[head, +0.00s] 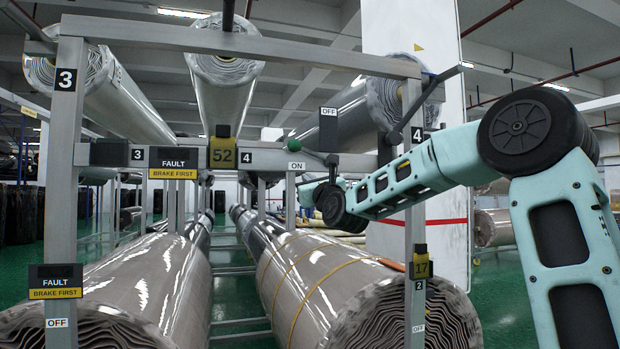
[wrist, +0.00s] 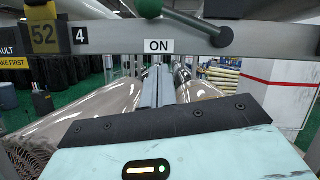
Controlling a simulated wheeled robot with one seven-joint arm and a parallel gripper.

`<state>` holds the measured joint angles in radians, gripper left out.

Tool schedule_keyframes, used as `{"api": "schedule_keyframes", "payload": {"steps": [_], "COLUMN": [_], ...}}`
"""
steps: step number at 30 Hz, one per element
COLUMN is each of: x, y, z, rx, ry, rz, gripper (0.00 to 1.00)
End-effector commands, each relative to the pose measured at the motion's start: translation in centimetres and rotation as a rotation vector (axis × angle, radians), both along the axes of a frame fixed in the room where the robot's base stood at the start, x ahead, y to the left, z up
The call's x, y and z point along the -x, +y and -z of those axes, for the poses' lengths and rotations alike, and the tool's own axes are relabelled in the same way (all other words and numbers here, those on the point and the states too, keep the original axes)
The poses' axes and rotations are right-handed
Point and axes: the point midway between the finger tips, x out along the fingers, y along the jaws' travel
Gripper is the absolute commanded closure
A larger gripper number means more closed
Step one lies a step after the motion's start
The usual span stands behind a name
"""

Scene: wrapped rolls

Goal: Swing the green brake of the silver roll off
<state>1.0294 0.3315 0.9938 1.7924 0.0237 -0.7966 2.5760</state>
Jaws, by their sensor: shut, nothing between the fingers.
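The green brake knob (head: 296,145) sits on a short dark lever at the front beam, pointing left from its pivot toward the ON sign (head: 296,166). The OFF sign (head: 328,112) is above the pivot. In the wrist view the green knob (wrist: 149,8) is at the top edge, partly cut off, above the ON sign. A silver-grey wrapped roll (head: 345,117) lies above the beam behind the OFF sign; I cannot tell for certain that it is the brake's roll. My gripper (wrist: 161,70) is shut and empty, below the beam and apart from the knob.
The grey beam (head: 268,159) crosses the front of the rack, with a post (head: 412,190) at right. Wrapped rolls (head: 330,285) lie below. A yellow-black 52 tag (head: 222,153) and FAULT sign (head: 173,162) hang at left. Another dark lever (head: 428,101) is at right.

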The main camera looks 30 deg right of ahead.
Motion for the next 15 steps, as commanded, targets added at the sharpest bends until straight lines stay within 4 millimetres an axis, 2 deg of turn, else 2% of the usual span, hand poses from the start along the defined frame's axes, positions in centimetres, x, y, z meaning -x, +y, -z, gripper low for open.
{"api": "schedule_keyframes", "payload": {"steps": [2, 9, 15], "x": [-1.5, -5.6, -5.1], "y": [-0.2, -0.8, -0.2], "z": [-1.1, -2.9, -5.2], "rx": [-0.004, 0.000, 0.003], "ry": [0.001, 0.002, 0.003], "rz": [-0.003, -0.001, -0.001], "gripper": [1.00, 1.00, 1.00]}}
